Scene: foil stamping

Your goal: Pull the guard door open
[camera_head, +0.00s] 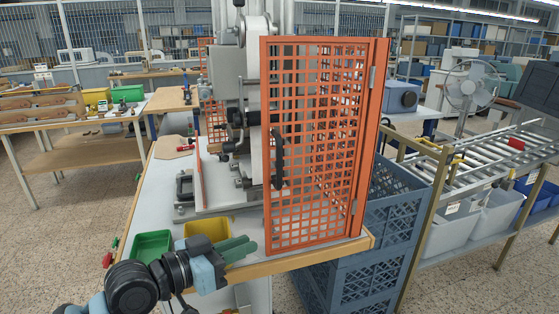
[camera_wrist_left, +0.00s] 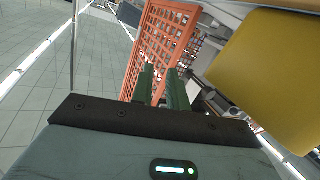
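The guard door (camera_head: 316,243) is an orange mesh panel standing upright at the front of the machine. Its black vertical handle (camera_head: 278,160) is near its left edge, and hinges show at its right edge. My left gripper (camera_head: 248,245) is low, left of the door's bottom corner and well below the handle. Its green fingers are parallel with a narrow empty gap in the left wrist view (camera_wrist_left: 158,78). The orange mesh (camera_wrist_left: 165,35) lies beyond the fingertips there; the handle cannot be made out. My right gripper is not in view.
A green bin (camera_head: 152,245) and a yellow bin (camera_head: 208,229) sit at the table's front left, close to my left gripper. Blue crates (camera_head: 385,235) are stacked right of the table, beside a roller conveyor (camera_head: 470,165). The grey press (camera_head: 228,75) stands behind the door.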

